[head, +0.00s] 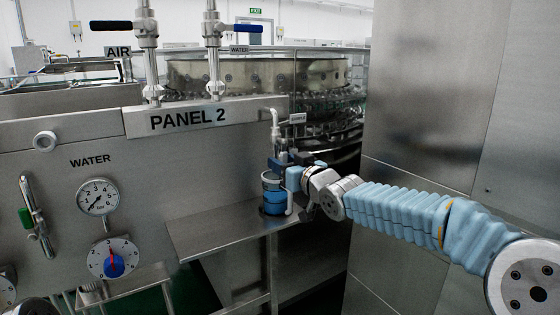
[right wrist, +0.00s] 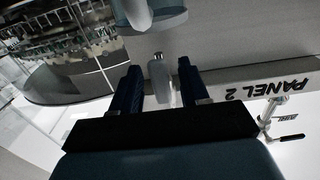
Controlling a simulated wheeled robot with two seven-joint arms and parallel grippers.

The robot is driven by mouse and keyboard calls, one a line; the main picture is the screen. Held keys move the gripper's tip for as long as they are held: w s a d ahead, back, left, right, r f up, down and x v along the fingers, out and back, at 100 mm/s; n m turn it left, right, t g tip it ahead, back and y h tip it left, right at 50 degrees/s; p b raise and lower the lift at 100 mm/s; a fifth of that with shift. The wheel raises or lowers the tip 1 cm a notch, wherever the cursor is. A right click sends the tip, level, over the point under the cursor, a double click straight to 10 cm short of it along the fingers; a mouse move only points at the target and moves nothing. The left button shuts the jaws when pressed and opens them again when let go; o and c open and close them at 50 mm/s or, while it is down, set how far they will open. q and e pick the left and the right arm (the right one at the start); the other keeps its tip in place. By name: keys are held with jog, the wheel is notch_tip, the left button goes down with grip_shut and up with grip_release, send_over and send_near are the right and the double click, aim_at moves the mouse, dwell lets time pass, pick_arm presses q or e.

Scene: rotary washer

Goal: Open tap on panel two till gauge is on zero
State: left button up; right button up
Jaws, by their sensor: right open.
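Panel 2 (head: 220,112) is a grey steel front with a labelled strip, also visible upside down in the right wrist view (right wrist: 240,88). A round gauge (head: 97,197) sits under the WATER label; its thin needle points to the lower left, the exact reading too small to tell. A small metal tap pipe (head: 275,122) rises at the panel's right end. My right gripper (head: 288,160) is there, just below its top. In the right wrist view, its dark fingers (right wrist: 157,68) are apart, with a metal tap part (right wrist: 160,82) between them; contact is unclear. My left gripper is out of view.
A red-and-blue dial (head: 113,259) is below the gauge. A tall steel wall (head: 430,90) is at right.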

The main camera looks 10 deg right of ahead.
jog(key=shift+x, duration=1.05)
jog(key=shift+c, duration=0.2)
grip_shut()
